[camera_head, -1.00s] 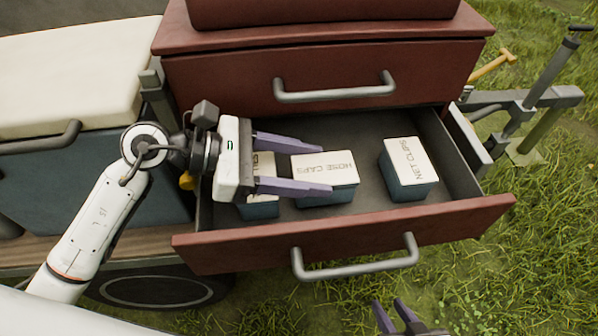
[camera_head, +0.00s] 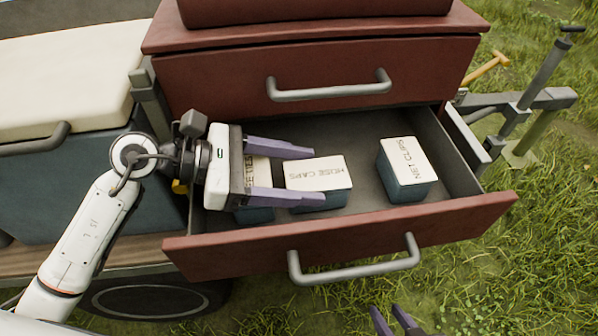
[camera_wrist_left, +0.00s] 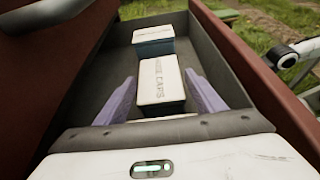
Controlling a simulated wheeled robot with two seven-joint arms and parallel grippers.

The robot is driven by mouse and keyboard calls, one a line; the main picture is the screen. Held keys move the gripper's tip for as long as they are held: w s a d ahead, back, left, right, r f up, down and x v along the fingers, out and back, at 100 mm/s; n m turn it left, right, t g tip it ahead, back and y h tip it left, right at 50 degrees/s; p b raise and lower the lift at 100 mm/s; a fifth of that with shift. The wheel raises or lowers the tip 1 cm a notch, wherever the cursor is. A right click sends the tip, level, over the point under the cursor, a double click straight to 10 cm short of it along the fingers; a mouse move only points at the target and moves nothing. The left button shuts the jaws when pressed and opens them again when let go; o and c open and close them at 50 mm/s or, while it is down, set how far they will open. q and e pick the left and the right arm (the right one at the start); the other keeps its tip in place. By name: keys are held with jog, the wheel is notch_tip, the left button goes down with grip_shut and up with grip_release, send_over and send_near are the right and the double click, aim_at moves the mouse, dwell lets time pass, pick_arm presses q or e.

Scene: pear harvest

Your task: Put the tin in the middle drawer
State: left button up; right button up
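An open dark red drawer (camera_head: 345,238) holds three teal boxes with white lettered lids. The HOSE CAPS box (camera_head: 318,173) is in the middle, the NET CLIPS box (camera_head: 405,168) at the right. A box (camera_head: 257,170) with a lid partly reading "TIES" is at the left, largely hidden by my left gripper. I cannot tell which is the tin. My left gripper (camera_head: 313,175) is open over the drawer, its fingers pointing right. In the left wrist view its fingers lie on either side of the HOSE CAPS box (camera_wrist_left: 158,80), with gaps. My right gripper (camera_head: 387,308) is open below the drawer front.
A shut red drawer (camera_head: 225,85) with a grey handle is directly above the open one. A teal chest (camera_head: 75,185) with a cream lid stands at the left. Grey bars and a yellow-handled tool (camera_head: 485,68) are at the right. Grass surrounds the cart.

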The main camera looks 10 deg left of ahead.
aim_at(260, 181)
pick_arm(q)
jog(key=shift+o, duration=0.6)
jog(key=shift+s+f, duration=0.25)
jog(key=shift+f, duration=0.6)
pick_arm(e)
jog(key=shift+f, duration=0.1)
pick_arm(q)
jog(key=shift+r, duration=0.3)
jog(key=shift+r+p, duration=0.5)
jog(key=shift+p, duration=0.3)
jog(key=v, duration=0.3)
jog(key=b+v, duration=0.1)
jog(key=v, duration=0.2)
jog(key=shift+w+a, duration=0.15)
jog(key=shift+a, duration=0.25)
jog(key=shift+a+r, duration=0.35)
